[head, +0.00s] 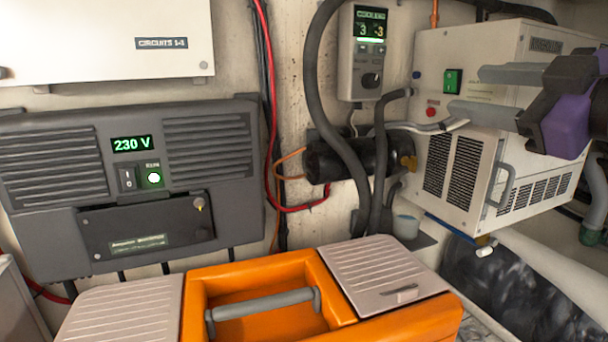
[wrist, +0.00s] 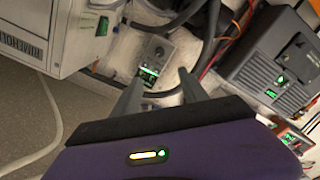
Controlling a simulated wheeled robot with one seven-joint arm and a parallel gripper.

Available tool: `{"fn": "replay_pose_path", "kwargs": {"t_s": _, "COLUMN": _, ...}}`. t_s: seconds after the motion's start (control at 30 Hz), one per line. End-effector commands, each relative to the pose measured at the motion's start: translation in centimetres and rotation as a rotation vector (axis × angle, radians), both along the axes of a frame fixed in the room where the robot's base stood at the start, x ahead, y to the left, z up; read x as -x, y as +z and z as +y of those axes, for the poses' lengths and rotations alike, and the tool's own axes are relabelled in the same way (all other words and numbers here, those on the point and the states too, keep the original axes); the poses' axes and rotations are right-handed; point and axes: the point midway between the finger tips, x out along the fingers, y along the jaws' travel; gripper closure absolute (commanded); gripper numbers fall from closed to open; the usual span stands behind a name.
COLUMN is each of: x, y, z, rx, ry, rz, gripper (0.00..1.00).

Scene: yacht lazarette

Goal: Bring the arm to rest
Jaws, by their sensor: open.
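My gripper (head: 466,91) reaches in from the right edge of the head view, with a purple and black body and two grey fingers pointing left. It hovers in front of the white vented unit (head: 468,165). The fingers are apart with nothing between them. In the wrist view my gripper (wrist: 160,78) also shows empty, its fingers pointing toward the wall with the small cooling controller (wrist: 152,58). The rest of my arm is mostly out of view.
An orange toolbox (head: 250,275) with grey lids and a handle stands in front. A dark inverter (head: 60,225) reading 230 V is on the left wall, below a white circuits box (head: 105,35). Hoses and a black cylinder (head: 340,160) run between the units.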

Motion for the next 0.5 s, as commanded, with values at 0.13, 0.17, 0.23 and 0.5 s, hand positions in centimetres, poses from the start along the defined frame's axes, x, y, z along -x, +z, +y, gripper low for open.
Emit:
{"fn": "replay_pose_path", "kwargs": {"t_s": 0.13, "x": 0.1, "y": 0.9, "z": 0.1, "rx": -0.038, "ry": 0.006, "rz": -0.024, "gripper": 0.49}}
{"fn": "replay_pose_path", "kwargs": {"t_s": 0.17, "x": 0.1, "y": 1.2, "z": 0.1, "rx": -0.047, "ry": 0.006, "rz": -0.033, "gripper": 0.49}}
{"fn": "replay_pose_path", "kwargs": {"t_s": 0.23, "x": 0.1, "y": 2.0, "z": 0.1, "rx": -0.068, "ry": 0.004, "rz": -0.06, "gripper": 0.49}}
{"fn": "replay_pose_path", "kwargs": {"t_s": 0.5, "x": 1.1, "y": 5.8, "z": -1.0, "rx": -0.178, "ry": -0.012, "rz": -0.213, "gripper": 0.49}}
